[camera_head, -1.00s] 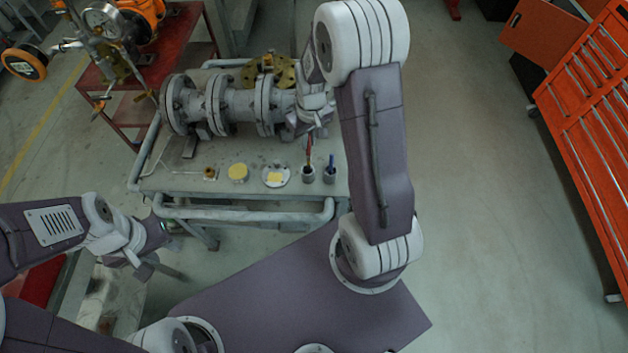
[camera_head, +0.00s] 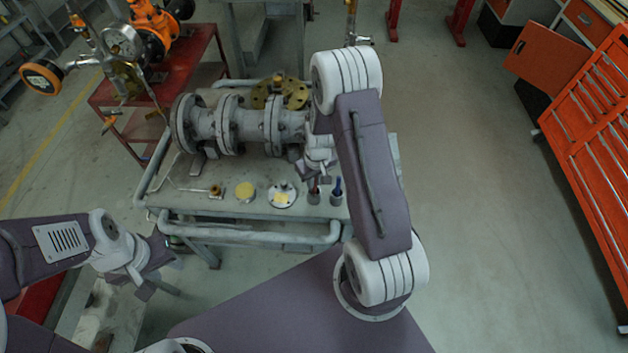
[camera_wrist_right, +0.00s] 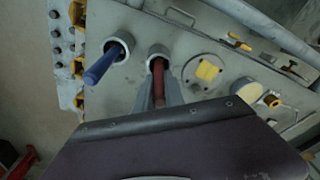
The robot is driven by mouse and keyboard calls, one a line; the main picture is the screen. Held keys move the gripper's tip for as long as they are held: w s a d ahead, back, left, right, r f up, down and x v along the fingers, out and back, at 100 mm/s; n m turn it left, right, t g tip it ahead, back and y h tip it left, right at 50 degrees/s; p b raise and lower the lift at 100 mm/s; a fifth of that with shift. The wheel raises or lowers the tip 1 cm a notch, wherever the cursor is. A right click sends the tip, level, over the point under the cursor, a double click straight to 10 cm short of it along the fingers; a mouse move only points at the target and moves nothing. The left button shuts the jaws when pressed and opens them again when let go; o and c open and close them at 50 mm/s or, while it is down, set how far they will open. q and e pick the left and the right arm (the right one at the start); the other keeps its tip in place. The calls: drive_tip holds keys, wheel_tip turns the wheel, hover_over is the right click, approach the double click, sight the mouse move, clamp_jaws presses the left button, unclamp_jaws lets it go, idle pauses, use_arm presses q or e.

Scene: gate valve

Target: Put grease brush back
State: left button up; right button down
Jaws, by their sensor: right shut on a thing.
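The brush with the red handle (camera_wrist_right: 158,82) stands with its lower end inside one grey cup (camera_wrist_right: 157,53) in the right wrist view. My right gripper (camera_wrist_right: 159,95) is shut on the red handle just above this cup. In the head view the gripper (camera_head: 314,177) is over the cup (camera_head: 313,198), and little of the brush shows. A second cup (camera_head: 336,199) beside it holds a blue-handled tool (camera_wrist_right: 104,64). My left gripper (camera_head: 158,271) is open and empty, left of the cart's front edge.
The grey cart (camera_head: 240,212) carries a flanged valve body (camera_head: 240,125), a yellow round pad (camera_head: 245,191), a round plate with a yellow patch (camera_head: 282,194) and a small brass part (camera_head: 215,190). An orange tool cabinet (camera_head: 590,130) stands right across free floor.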

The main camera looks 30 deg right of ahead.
drive_tip(key=shift+f, duration=0.1)
drive_tip(key=shift+a+f, duration=0.1)
drive_tip(key=shift+f, duration=0.05)
drive_tip(key=c, duration=1.4)
unclamp_jaws()
drive_tip(key=shift+r, duration=0.6)
wheel_tip(320, 180, up, 11)
drive_tip(key=s, duration=0.2)
drive_tip(key=s+a+r, duration=0.2)
drive_tip(key=s+a, duration=0.5)
drive_tip(key=s, duration=0.4)
drive_tip(key=shift+a+r+m, duration=0.15)
drive_tip(key=shift+a+m, duration=0.05)
drive_tip(key=shift+m, duration=0.1)
